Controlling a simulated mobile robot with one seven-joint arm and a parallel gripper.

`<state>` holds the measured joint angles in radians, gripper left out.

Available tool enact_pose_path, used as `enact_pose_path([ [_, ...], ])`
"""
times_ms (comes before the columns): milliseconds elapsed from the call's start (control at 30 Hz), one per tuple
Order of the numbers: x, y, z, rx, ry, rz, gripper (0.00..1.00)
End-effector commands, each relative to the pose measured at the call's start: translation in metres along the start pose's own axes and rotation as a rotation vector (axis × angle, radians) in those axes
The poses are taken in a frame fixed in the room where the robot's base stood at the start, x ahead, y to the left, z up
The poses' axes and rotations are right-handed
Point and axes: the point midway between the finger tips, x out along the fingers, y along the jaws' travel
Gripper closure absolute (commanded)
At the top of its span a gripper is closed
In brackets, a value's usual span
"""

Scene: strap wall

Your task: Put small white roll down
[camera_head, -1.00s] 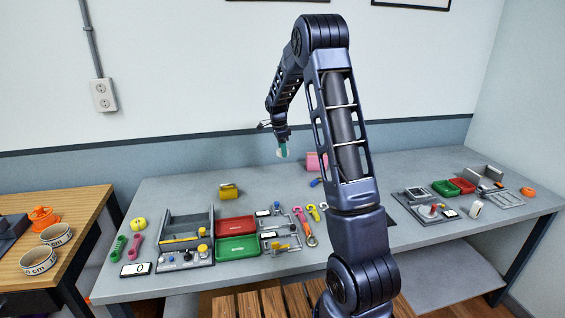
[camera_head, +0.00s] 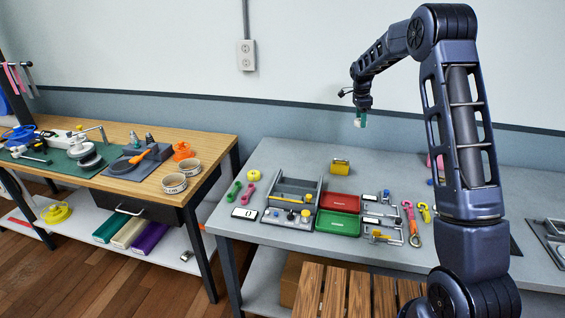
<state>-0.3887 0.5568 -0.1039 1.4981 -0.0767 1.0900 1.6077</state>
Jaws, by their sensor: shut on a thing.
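My gripper (camera_head: 361,119) is at the end of my raised arm, high above the back of the grey table. It is shut on a small white roll (camera_head: 358,123), which shows as a small pale patch beside a green part at the fingertips. The roll hangs in the air, well clear of the table top. It is small in the picture, and the fingers hide part of it.
The grey table (camera_head: 300,163) holds a divided grey tray (camera_head: 297,190), a red tray (camera_head: 339,202), a green tray (camera_head: 338,223) and a yellow block (camera_head: 341,166). The wooden bench (camera_head: 200,150) at left bears two white tape rings (camera_head: 174,183). The grey table's back strip is mostly free.

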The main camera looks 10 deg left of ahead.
Motion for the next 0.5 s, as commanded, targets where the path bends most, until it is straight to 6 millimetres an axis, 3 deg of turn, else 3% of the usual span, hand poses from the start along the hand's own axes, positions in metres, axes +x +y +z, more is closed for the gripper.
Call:
enact_pose_path([
  [33, -0.002, -0.010, 0.024, -0.036, 0.000, -0.005, 0.73],
  [200, -0.011, -0.032, 0.095, -0.141, 0.000, -0.018, 0.73],
  [500, -0.026, -0.052, 0.224, -0.321, 0.000, -0.040, 0.73],
])
